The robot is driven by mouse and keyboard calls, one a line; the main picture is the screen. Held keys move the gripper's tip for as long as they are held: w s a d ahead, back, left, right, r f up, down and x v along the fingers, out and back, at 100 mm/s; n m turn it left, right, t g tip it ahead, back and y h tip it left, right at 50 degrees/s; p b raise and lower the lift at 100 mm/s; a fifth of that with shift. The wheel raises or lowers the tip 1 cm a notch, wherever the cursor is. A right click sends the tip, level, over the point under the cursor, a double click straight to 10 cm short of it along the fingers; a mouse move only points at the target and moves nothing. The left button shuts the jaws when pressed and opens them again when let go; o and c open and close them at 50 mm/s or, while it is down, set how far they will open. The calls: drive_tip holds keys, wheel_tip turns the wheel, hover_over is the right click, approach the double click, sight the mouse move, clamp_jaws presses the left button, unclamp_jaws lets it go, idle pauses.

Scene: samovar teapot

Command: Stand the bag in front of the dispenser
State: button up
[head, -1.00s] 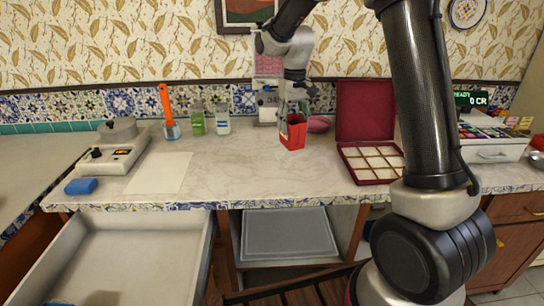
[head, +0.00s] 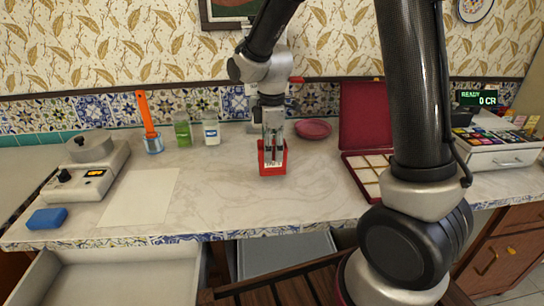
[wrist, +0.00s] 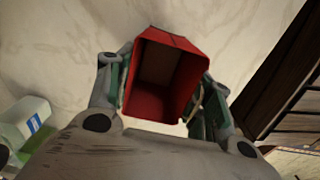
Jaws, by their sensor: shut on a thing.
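The bag (head: 272,168) is a small red open-topped paper bag with a pale label low on its front. My gripper (head: 272,148) is shut on it from above, and the bag hangs upright at or just above the marble counter; I cannot tell whether its base touches. In the wrist view the bag (wrist: 160,108) shows its open, empty mouth between the two fingers. The dispenser (head: 252,108) stands against the back wall, mostly hidden behind my arm. The bag is in front of it.
A pink dish (head: 313,129) lies right of the bag. A maroon compartment box (head: 366,125) is open at right. A paper sheet (head: 140,197) lies left; the counter between is clear.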

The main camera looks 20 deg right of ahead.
drive_tip(key=shift+f, duration=1.25)
drive_tip(key=o, duration=0.9)
drive_tip(key=shift+f, duration=0.1)
wheel_tip(320, 180, up, 12)
drive_tip(key=shift+s+d+r+m+t, duration=0.7)
drive_tip(key=shift+s+d+r+m, duration=0.45)
drive_tip(key=shift+s+d+m, duration=2)
drive_tip(key=shift+s+d+r+m+t, duration=0.7)
drive_tip(key=shift+s+d+r+m, duration=0.9)
drive_tip(key=shift+s, duration=2.6)
drive_tip(key=shift+s+d+r+m+t, duration=0.75)
drive_tip(key=shift+s+d+m, duration=2.2)
drive_tip(key=shift+s, duration=0.75)
drive_tip(key=shift+a, duration=0.25)
